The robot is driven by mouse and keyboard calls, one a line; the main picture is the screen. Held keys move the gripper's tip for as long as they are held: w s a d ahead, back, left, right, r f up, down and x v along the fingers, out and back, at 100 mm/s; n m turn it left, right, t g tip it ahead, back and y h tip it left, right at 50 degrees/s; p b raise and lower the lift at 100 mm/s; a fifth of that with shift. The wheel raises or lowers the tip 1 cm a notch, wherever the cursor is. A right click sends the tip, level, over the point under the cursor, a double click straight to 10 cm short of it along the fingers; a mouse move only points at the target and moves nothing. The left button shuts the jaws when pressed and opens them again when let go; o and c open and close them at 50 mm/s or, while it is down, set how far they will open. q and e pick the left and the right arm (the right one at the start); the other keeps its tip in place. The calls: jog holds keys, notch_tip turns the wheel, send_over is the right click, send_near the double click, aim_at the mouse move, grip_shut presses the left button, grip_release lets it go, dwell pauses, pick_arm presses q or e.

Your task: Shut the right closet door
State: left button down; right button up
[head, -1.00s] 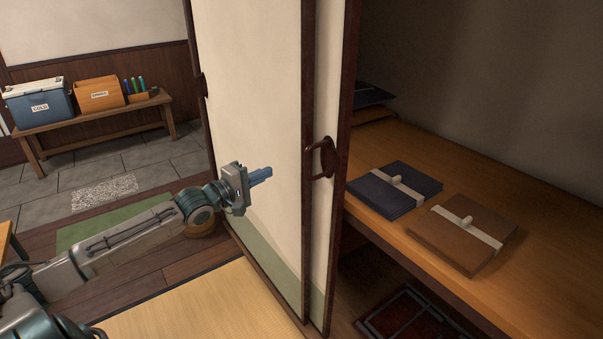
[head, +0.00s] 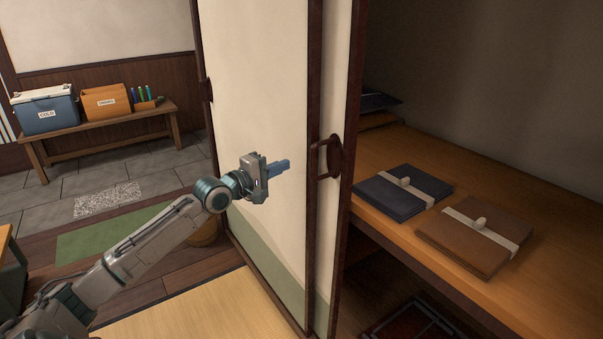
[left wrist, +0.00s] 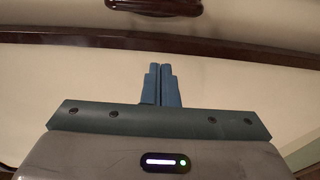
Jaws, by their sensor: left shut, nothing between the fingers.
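The right closet door (head: 335,245) is a cream sliding panel with a dark frame and a dark pull handle (head: 327,157). The closet stands open to its right. Another cream door panel (head: 265,110) with its own dark handle (head: 206,89) overlaps it on the left. My left gripper (head: 283,165) is shut and empty, in front of the left panel, to the left of the right door's handle. In the left wrist view its blue fingers (left wrist: 161,84) are together, and the dark handle (left wrist: 152,5) shows at the top edge, beyond a dark frame strip. My right gripper is not in view.
Inside the closet, a wooden shelf (head: 385,226) holds a dark blue folded bundle (head: 390,198) and a brown one (head: 463,246). A bench (head: 95,140) at the far left carries a blue cooler (head: 46,112) and an orange box (head: 106,103). Tatami (head: 215,308) lies below my arm.

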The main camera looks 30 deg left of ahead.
pick_arm(q)
jog(key=x, duration=0.5)
jog(key=shift+w+d, duration=0.2)
jog(key=shift+w, duration=0.15)
jog(key=shift+s+d+p, duration=0.35)
jog(key=shift+s+d, duration=0.9)
jog(key=shift+d, duration=0.35)
